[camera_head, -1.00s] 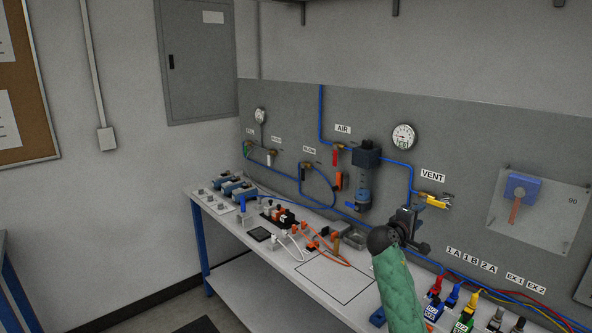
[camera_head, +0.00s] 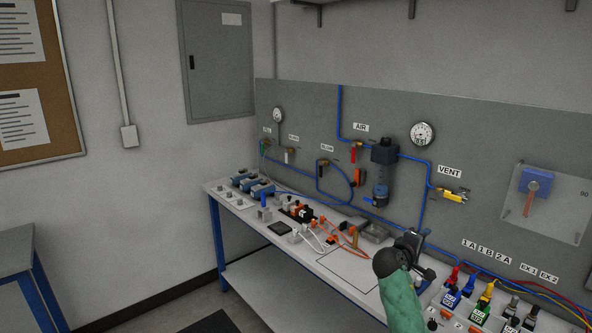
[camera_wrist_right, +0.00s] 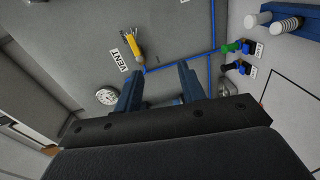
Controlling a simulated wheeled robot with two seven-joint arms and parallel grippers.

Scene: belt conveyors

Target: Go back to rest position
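My right gripper (camera_head: 412,244) is dark and shows at the end of my green-sleeved right arm, in front of the workbench's back panel in the head view. In the right wrist view its two blue fingers (camera_wrist_right: 160,88) stand apart, with nothing between them. The panel, a yellow valve (camera_wrist_right: 137,49) and the VENT label (camera_wrist_right: 119,59) show beyond the fingers. My left gripper is in neither view.
The workbench (camera_head: 345,272) runs along the wall with valves, connectors and cables. A round gauge (camera_head: 422,134) and a blue-handled air unit (camera_head: 383,172) are on the panel. Coloured plugs (camera_head: 470,294) stand near my right arm. Another table (camera_head: 15,254) is at left.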

